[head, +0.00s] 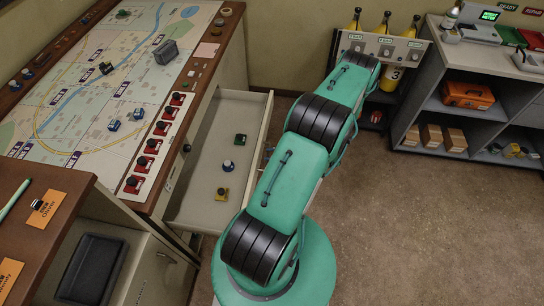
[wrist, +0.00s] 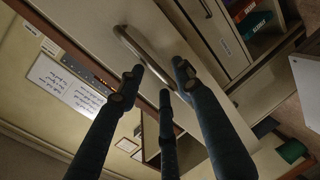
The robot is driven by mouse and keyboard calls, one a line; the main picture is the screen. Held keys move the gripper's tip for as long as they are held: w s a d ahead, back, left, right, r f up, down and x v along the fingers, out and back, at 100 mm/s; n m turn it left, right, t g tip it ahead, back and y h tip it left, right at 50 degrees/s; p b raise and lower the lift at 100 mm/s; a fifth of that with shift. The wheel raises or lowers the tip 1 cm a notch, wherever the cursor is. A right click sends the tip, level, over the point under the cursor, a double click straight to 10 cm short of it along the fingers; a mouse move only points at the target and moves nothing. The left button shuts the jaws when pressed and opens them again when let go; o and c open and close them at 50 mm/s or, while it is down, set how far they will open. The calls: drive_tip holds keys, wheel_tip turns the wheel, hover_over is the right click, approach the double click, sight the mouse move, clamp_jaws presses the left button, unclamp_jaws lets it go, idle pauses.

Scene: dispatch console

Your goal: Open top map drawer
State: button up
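The map drawer (head: 206,150) stands pulled out from under the map table in the head view, with a few small pieces inside. A cream front panel (wrist: 95,22) with a curved metal bar handle (wrist: 143,53) fills the upper middle of the wrist view. My gripper (wrist: 158,78) is open, its dark fingers spread. The fingertips are close to the handle's lower end, with the bar running in among them. I cannot tell whether they touch it. In the head view my arm hides the drawer's outer front and most of my gripper.
The map table (head: 205,52) carries models and a row of red switches. A brown desk (head: 35,232) is at lower left. A grey shelf unit (head: 440,92) with an orange case (head: 467,95) stands at right. The floor (head: 420,220) at right is clear.

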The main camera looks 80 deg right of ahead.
drive_tip(key=shift+s, duration=0.1)
drive_tip(key=v, duration=1.1)
drive_tip(key=shift+s, duration=0.4)
drive_tip(key=shift+a+r, duration=0.1)
drive_tip(key=a+p, duration=0.1)
drive_tip(key=p, duration=0.1)
drive_tip(key=s+a+p, duration=0.1)
drive_tip(key=p, duration=0.1)
drive_tip(key=shift+a+r, duration=0.1)
drive_tip(key=shift+a, duration=0.1)
drive_tip(key=shift+w, duration=0.1)
drive_tip(key=b+x, duration=0.1)
drive_tip(key=x, duration=1.2)
drive_tip(key=shift+w, duration=0.25)
